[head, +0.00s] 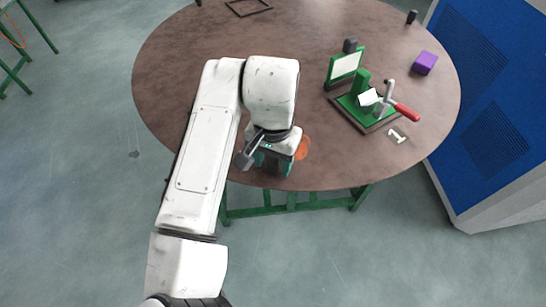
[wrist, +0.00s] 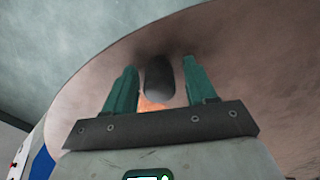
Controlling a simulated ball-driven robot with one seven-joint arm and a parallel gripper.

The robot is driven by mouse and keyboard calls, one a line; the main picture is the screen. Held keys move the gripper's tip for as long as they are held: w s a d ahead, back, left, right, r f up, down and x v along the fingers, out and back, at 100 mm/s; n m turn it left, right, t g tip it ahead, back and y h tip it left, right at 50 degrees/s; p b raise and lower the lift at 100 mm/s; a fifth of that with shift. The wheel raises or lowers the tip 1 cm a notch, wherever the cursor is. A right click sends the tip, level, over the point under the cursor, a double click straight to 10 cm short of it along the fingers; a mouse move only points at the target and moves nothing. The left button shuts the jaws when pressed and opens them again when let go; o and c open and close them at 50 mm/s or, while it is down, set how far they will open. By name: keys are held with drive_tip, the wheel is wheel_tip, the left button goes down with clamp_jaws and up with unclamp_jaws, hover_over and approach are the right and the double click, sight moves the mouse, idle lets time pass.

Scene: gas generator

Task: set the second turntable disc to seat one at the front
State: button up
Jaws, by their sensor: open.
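My gripper (head: 272,165) hangs over the front edge of the round brown table, pointing down. In the wrist view its two green fingers (wrist: 160,66) are apart, with a dark rounded post (wrist: 159,82) showing between them. I cannot tell whether either finger touches it. An orange round patch (head: 302,148) shows beside the gripper in the head view, partly hidden by it; orange also shows behind the post in the wrist view (wrist: 150,104). I cannot tell which thing is the second turntable disc. A white number 1 marker (head: 397,135) lies on the table to the right.
The round table (head: 190,45) has a green device (head: 352,112) with a red-handled crank (head: 405,112) at right. A purple block (head: 424,63) and a dark post (head: 411,17) stand farther back. A blue panelled cabinet (head: 480,115) is beside the table.

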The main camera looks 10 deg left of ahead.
clamp_jaws()
idle(0.6)
